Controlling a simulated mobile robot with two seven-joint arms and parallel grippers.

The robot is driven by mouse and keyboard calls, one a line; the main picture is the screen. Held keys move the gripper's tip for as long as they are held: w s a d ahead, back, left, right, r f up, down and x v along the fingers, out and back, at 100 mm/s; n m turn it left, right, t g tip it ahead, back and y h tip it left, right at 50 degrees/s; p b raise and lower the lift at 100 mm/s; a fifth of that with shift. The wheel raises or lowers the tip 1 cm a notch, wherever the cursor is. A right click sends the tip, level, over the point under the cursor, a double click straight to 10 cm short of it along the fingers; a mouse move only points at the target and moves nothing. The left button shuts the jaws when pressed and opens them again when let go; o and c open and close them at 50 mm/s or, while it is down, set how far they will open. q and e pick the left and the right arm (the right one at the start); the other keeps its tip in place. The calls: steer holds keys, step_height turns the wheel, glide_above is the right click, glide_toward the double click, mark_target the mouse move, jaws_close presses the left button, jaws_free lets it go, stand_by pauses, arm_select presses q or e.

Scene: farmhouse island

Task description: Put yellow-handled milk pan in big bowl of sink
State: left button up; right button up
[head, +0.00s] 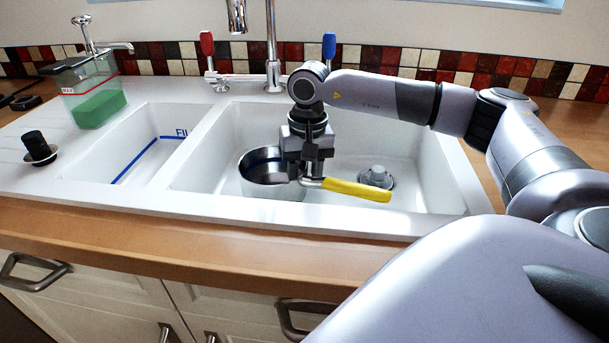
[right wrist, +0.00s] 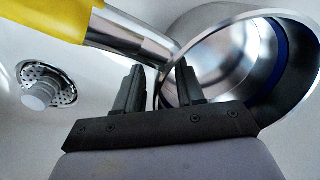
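The milk pan (head: 270,187) is a steel pot with a yellow handle (head: 345,189). It stands upright in the big bowl (head: 420,185) of the white sink, the handle pointing right. My right gripper (head: 306,172) is pointing down at the pan's handle side. In the right wrist view its two fingers (right wrist: 160,82) are apart, with the rim of the pan (right wrist: 225,60) near the handle's root between them. One finger is over the inside of the pan, the other outside. A clear gap shows between the fingers. My left gripper is out of view.
The drain with its grey plug (head: 376,177) lies right of the pan. The small bowl (head: 150,155) is to the left, with a blue line in it. The tap (head: 272,45) rises behind. A green soap container (head: 95,95) and black stopper (head: 37,148) stand at left.

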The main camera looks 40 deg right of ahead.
steer(key=shift+r, duration=0.1)
steer(key=r, duration=0.6)
steer(key=r+p, duration=0.1)
steer(key=r, duration=0.5)
steer(key=shift+s+d, duration=0.15)
steer(key=shift+d, duration=0.05)
